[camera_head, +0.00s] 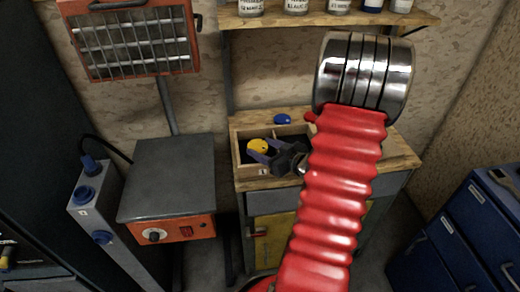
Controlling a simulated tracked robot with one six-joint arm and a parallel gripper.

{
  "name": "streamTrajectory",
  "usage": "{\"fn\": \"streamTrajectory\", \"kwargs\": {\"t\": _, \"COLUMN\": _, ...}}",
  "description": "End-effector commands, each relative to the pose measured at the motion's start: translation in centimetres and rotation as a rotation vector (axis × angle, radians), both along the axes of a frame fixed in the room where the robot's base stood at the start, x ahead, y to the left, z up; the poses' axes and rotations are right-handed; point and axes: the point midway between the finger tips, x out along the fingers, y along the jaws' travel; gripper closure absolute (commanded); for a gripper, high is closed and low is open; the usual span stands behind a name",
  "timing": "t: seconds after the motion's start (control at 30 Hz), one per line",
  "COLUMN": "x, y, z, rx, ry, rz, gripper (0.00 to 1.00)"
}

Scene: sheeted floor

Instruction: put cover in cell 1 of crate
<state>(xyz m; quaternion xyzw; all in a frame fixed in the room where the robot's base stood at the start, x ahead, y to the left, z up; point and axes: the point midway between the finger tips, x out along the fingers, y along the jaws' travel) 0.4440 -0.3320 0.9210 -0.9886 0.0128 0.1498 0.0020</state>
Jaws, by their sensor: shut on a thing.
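A round yellow piece (258,146), which I take to be the cover, sits between the purple-tipped fingers of my gripper (255,152). My gripper is shut on it, reaching in from the right. Both are over the left part of a wooden crate (238,153) with dark cells. A small label on the crate's front wall, just below my gripper, seems to read 1. I cannot tell how high the yellow piece is above the cell floor. My arm hides the crate's right part.
A blue round object (282,119) lies behind the crate on the wooden workbench (405,160). A shelf with jars (295,6) hangs above. A heater lamp (134,45) and a hotplate (168,180) stand left. A blue drawer cabinet (470,235) is at right.

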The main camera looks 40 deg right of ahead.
Motion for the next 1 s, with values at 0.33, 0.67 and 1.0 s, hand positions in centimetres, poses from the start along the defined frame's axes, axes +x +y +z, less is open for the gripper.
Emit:
{"fn": "streamTrajectory", "kwargs": {"t": 0.33, "x": -0.1, "y": 0.0, "z": -0.9, "rx": -0.001, "ry": 0.004, "rz": 0.0, "gripper": 0.78}}
{"fn": "streamTrajectory", "kwargs": {"t": 0.67, "x": -0.2, "y": 0.3, "z": -1.4, "rx": 0.002, "ry": 0.011, "rz": 0.004, "gripper": 0.32}}
{"fn": "streamTrajectory", "kwargs": {"t": 1.0, "x": -0.1, "y": 0.5, "z": -1.4, "rx": 0.002, "ry": 0.012, "rz": 0.009, "gripper": 0.26}}
